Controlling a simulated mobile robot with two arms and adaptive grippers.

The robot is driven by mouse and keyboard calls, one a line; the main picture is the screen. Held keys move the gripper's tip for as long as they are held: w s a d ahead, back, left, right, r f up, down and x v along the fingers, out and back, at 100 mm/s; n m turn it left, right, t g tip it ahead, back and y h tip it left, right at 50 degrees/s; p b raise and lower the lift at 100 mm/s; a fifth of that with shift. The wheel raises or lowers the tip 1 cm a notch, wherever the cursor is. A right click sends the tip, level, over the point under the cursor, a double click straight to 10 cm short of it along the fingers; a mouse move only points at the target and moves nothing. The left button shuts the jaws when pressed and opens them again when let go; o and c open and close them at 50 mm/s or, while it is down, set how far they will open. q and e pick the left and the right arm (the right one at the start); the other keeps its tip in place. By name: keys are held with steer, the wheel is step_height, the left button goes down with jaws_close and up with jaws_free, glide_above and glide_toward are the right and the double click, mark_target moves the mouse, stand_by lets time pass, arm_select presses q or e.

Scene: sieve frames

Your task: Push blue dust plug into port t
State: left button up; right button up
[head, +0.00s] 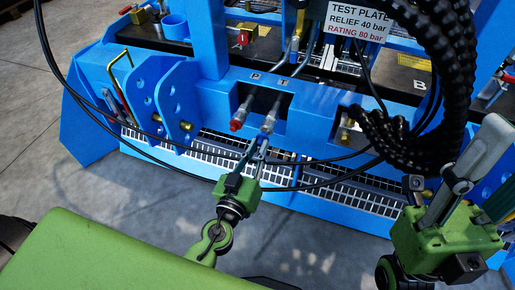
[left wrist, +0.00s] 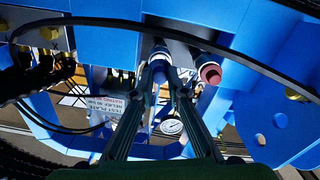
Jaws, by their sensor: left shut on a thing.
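The ports marked P and T sit in a recess of the blue frame in the head view. The T fitting (head: 274,108) is a silver coupling pointing down towards me. My left gripper (head: 264,140) reaches up to its lower end and is shut on the blue dust plug (head: 267,127). The fingers hide most of the plug, so its seating cannot be told. In the left wrist view, my left fingertips (left wrist: 167,69) meet at the fitting's end. My right gripper (head: 462,185) is at the right, away from the ports; its jaw opening is unclear.
A red plug (head: 236,126) is on the neighbouring P fitting, close beside my left fingers. Thin black hoses (head: 320,160) cross near my left gripper. A thick black hose bundle (head: 400,140) hangs at the right. A perforated step (head: 330,190) lies below the recess.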

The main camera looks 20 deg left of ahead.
arm_select(q)
steer(key=shift+w, duration=0.25)
steer(key=shift+w, duration=1)
steer(key=o, duration=0.9)
steer(key=shift+c, duration=0.2)
steer(key=shift+s, duration=0.1)
steer(key=s, duration=1.2)
steer(key=shift+a, duration=0.15)
steer(key=shift+f, duration=0.1)
